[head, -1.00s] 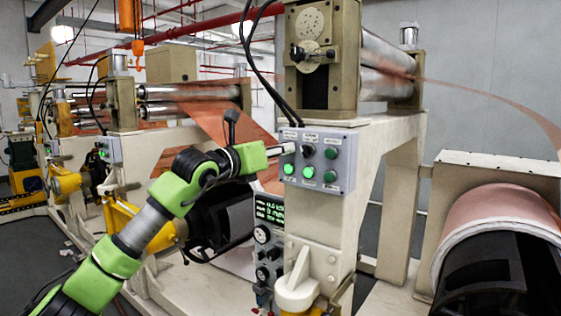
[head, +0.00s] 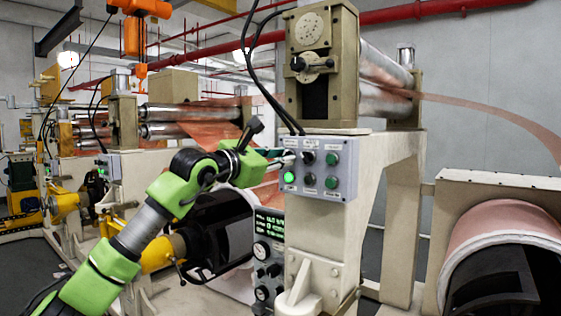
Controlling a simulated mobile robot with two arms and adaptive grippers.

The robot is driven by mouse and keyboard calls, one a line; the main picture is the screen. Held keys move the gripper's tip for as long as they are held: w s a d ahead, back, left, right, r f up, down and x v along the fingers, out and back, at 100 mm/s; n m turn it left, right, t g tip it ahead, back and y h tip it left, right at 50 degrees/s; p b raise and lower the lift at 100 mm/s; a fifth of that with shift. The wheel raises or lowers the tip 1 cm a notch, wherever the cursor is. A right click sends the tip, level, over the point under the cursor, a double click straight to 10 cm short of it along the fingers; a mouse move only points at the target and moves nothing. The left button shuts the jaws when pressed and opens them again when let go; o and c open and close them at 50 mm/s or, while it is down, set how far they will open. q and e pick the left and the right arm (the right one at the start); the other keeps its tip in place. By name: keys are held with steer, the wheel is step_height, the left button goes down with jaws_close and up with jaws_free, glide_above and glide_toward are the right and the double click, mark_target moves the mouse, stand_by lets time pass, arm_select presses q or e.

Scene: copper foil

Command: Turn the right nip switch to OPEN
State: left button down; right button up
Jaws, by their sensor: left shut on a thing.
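A grey control box (head: 345,168) with small labels, too small to read, is fixed to the cream machine frame under the roller stand. My left gripper (head: 287,158) reaches in from the left and is shut on the nip switch at the box's upper left. Its fingertips hide most of that switch, so its pointing direction cannot be told. In the lower row a green lamp (head: 289,178) is lit; the middle lamp (head: 310,179) is dark. My right gripper is out of view.
The metal rollers (head: 385,75) carry copper foil above the box. Black cables (head: 247,50) hang down to the box from above. A gauge panel (head: 268,250) is below. A copper roll (head: 505,215) stands at the right.

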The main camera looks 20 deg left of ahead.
arm_select(q)
steer(key=shift+m, duration=0.3)
steer(key=c, duration=2.2)
jaws_free()
steer(key=v, duration=1.2)
